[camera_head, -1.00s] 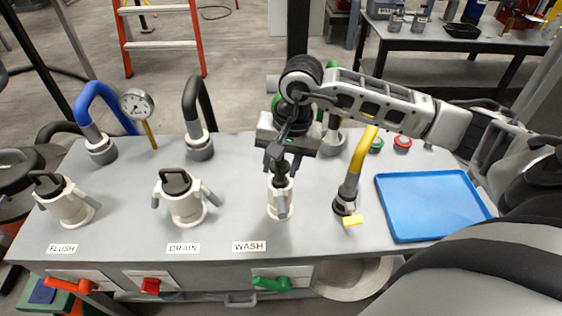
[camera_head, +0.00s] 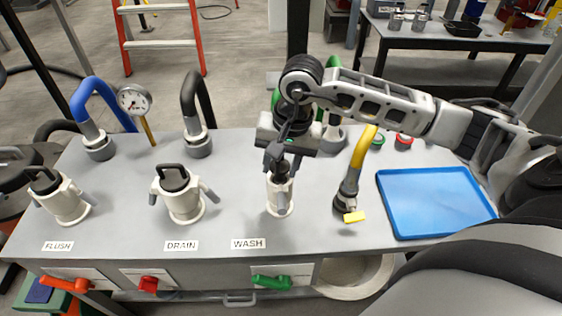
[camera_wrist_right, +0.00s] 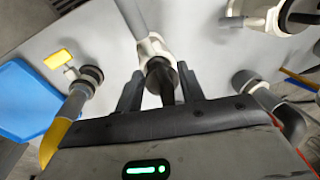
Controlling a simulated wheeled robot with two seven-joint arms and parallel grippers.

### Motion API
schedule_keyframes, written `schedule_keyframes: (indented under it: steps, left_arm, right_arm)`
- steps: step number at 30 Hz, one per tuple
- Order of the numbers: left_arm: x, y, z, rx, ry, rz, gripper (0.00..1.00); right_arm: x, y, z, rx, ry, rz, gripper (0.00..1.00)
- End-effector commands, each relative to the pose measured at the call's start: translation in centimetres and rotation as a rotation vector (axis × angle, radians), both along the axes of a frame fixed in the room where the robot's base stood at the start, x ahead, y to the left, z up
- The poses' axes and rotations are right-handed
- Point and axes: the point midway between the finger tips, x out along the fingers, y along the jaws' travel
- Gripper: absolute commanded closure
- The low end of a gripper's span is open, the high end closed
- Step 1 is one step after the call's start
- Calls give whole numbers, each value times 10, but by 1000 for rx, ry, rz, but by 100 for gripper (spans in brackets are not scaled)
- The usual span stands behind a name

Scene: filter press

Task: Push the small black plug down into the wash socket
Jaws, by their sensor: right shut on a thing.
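The wash socket (camera_head: 279,197) is a white upright cup with a grey side lever, behind the WASH label (camera_head: 248,243). The small black plug (camera_head: 282,172) is at the socket's mouth, upright, its lower part hidden inside the socket. It also shows in the wrist view (camera_wrist_right: 161,76) between the fingers. My right gripper (camera_head: 280,160) is directly above the socket, pointing down and shut on the plug. The fingers partly hide the plug, so its exact depth cannot be told. My left gripper is not in view.
The drain socket (camera_head: 183,204) and flush socket (camera_head: 66,205), each with a black-handled plug, stand to the left. A yellow hose connector (camera_head: 349,190) with a yellow tab stands close right of the wash socket. A blue tray (camera_head: 436,203) lies further right.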

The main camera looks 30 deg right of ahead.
Motion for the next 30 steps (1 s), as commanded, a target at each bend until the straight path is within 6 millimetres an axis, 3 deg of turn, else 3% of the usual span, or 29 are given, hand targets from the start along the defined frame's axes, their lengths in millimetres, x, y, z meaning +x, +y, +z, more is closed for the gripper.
schedule_keyframes:
  steps: [1, 2, 3, 5, 6, 16, 21, 30]
  left_arm:
    - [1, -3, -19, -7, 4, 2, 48]
    - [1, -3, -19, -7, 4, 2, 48]
    - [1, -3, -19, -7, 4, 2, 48]
    - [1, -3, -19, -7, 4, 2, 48]
    - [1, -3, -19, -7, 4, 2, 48]
    - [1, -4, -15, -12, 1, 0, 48]
    - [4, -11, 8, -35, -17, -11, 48]
    - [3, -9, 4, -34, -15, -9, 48]
  right_arm:
    - [0, 0, -4, 0, 0, 0, 84]
    - [0, 0, -4, 0, 0, 0, 84]
    - [0, 0, -4, 0, 0, 0, 56]
    - [0, 0, -4, 0, 0, 0, 39]
    - [0, 0, -4, 0, 0, 0, 36]
    - [0, 0, -4, 0, 0, 0, 36]
    - [0, 0, -4, 0, 0, 0, 36]
    - [-6, -10, 74, -1, -9, 0, 36]
